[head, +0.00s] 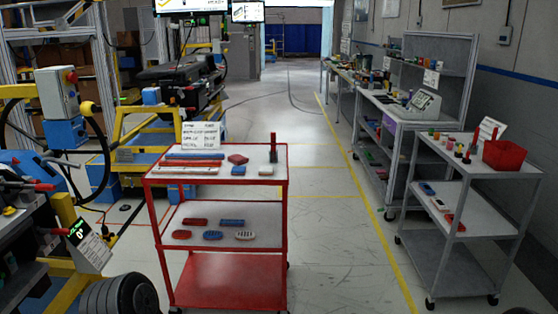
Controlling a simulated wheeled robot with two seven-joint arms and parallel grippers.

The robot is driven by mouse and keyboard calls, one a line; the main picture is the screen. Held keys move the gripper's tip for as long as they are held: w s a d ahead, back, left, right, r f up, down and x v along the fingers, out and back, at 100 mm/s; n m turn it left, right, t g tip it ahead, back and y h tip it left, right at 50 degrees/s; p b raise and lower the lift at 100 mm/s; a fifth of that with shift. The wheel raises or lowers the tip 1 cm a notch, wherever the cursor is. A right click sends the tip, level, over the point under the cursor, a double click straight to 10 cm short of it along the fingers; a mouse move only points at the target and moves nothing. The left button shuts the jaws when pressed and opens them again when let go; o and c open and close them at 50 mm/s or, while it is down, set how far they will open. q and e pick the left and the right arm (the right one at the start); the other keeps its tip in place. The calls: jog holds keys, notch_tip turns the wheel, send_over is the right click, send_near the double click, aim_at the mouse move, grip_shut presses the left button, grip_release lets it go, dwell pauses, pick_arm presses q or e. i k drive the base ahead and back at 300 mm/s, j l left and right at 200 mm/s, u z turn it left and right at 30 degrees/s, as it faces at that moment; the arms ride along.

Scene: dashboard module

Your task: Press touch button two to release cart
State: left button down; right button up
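No button marked as touch button two can be made out. A grey control box (57,92) with a red knob (72,76) stands at the left, with a yellow rounded part (88,107) beside it. A dark dashboard-like module (180,75) sits on a yellow frame (130,112) at the left back; I cannot tell whether this is the cart. A red three-shelf cart (225,280) stands in the middle front. A grey cart (466,275) stands at the right. Neither of my grippers shows in the head view.
A small display with a sheet (90,246) and a dark tyre (120,296) are at the lower left. A red bin (504,155) sits on the grey cart. A workbench (400,112) lines the right wall. The floor aisle (335,220) between the carts is clear.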

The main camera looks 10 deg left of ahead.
aim_at(87, 108)
jog(key=i+u, duration=0.2)
jog(key=i, duration=0.3)
jog(key=i+l+u, duration=0.2)
jog(key=i, duration=0.25)
jog(key=i+l+u, duration=0.2)
jog(key=i, duration=0.3)
jog(key=i+l+u, duration=0.15)
jog(key=i+l, duration=0.15)
jog(key=i, duration=0.15)
